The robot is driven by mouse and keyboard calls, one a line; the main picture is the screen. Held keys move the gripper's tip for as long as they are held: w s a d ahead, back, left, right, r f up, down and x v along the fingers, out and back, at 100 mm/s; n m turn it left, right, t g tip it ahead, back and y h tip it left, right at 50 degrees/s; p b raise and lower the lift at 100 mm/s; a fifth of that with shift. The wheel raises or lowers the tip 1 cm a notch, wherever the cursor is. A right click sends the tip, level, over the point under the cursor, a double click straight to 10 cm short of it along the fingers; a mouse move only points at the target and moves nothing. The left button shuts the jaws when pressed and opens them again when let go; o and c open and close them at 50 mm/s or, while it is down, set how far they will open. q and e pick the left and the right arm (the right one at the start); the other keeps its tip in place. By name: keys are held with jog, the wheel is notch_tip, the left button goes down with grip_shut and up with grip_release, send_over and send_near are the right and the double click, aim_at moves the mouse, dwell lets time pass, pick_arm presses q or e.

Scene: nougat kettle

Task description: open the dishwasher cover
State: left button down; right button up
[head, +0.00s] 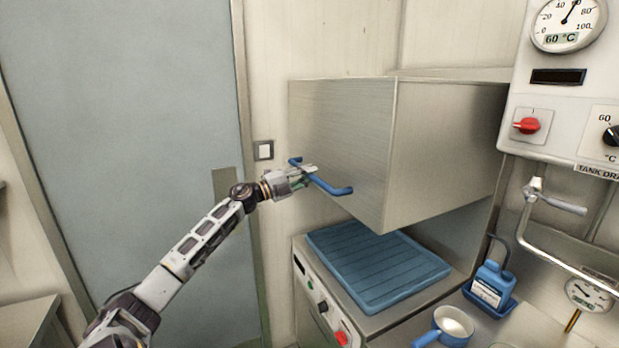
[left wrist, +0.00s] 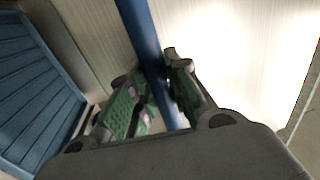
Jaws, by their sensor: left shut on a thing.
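The dishwasher cover (head: 340,135) is a large metal box-shaped hood in the head view. It is raised, with a clear gap between it and the blue ribbed rack (head: 375,270) below. A blue bar handle (head: 333,188) runs along its front face near the lower edge. My left gripper (head: 308,174) is shut on the handle, near its middle. In the left wrist view the fingers (left wrist: 158,100) sit on both sides of the blue bar, and the rack shows at the left. My right gripper is not in view.
A control panel (head: 325,308) with buttons is on the machine's front below. A grey door (head: 120,120) stands at the left.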

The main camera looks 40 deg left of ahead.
pick_arm(q)
jog(key=shift+f, duration=0.15)
jog(key=c, duration=1.7)
grip_release()
jog(key=o, duration=0.4)
jog(key=shift+s, duration=0.1)
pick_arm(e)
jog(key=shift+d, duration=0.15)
pick_arm(q)
jog(key=shift+s, duration=0.1)
jog(key=shift+v, duration=5.85)
jog(key=shift+a, duration=0.1)
